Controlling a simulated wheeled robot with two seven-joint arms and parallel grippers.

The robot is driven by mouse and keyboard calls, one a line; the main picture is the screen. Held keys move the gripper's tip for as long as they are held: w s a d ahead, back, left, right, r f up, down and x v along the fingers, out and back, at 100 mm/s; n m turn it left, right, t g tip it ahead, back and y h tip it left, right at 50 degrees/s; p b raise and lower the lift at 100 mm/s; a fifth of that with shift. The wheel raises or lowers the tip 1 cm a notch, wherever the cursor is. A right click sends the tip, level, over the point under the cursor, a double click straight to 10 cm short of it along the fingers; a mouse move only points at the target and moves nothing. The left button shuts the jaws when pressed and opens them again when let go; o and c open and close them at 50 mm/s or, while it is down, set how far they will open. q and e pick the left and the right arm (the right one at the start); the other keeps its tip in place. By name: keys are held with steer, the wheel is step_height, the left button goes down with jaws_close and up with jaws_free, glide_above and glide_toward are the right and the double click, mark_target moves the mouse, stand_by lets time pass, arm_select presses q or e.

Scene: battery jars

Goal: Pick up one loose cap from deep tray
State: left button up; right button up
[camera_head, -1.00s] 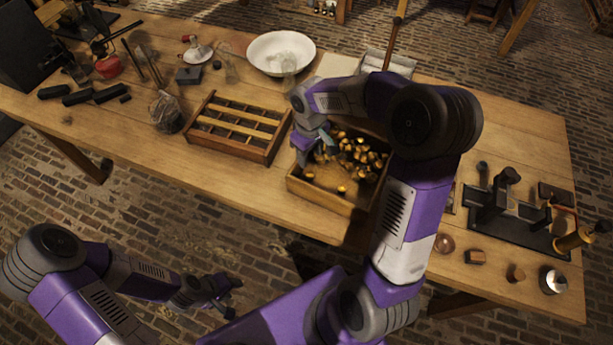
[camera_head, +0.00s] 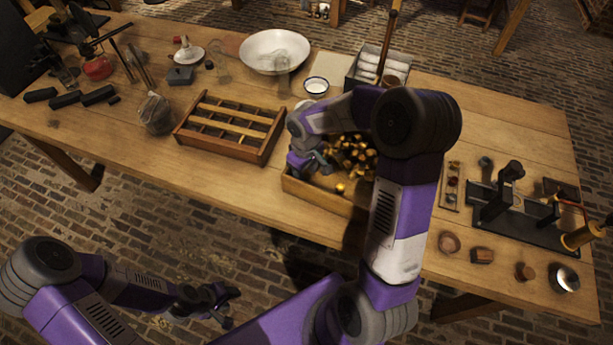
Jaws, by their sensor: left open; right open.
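The deep tray (camera_head: 318,195) is a wooden box at the middle of the table's front edge. Many loose brass caps (camera_head: 355,152) lie heaped in its back part. One cap (camera_head: 340,188) lies apart near the front wall. My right gripper (camera_head: 322,166) is at the tray's left part, pointing toward the caps. It is open, with no cap seen between its fingers. My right arm hides the tray's right part. My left gripper (camera_head: 225,303) is low at the front, away from the table, open and empty.
A divided wooden rack (camera_head: 232,122) stands left of the tray. Behind are a white basin (camera_head: 275,52), a small white cup (camera_head: 316,86) and a box of rolled cloths (camera_head: 385,72). A dark press (camera_head: 510,200) stands at the right. The table's front left is clear.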

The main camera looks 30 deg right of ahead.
steer(key=shift+c, duration=0.5)
steer(key=shift+r, duration=0.1)
jaws_close()
